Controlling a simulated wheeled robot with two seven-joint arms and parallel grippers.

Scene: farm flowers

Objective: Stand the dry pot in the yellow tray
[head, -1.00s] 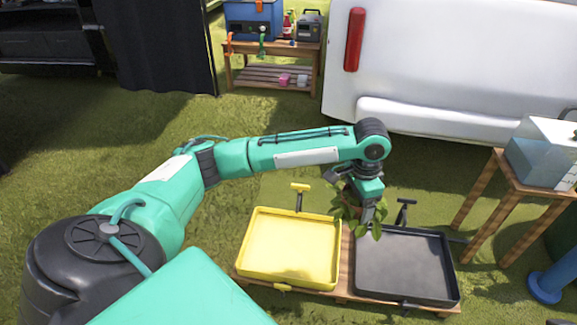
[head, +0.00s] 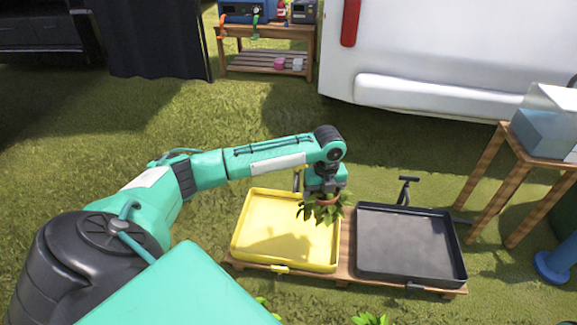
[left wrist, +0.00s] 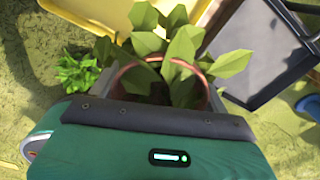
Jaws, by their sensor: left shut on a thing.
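My left gripper (head: 325,192) is shut on a potted plant, whose terracotta rim (head: 329,199) and green leaves (head: 310,210) show just below the fingers. The pot hangs over the right back part of the yellow tray (head: 246,255), near its edge. In the left wrist view the gripper's fingers flank the brown pot rim (left wrist: 205,92), with leaves (left wrist: 180,50) spreading above dark soil. Whether the pot's base touches anything is hidden. The yellow tray appears empty apart from a shadow. My right gripper is not in view.
A black tray (head: 365,262) stands right of the yellow one on a low wooden stand (head: 345,262). More green plants (head: 370,319) show at the bottom edge. A wooden table (head: 510,150) is at the right, and a white vehicle (head: 430,60) stands behind. Grass lies around.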

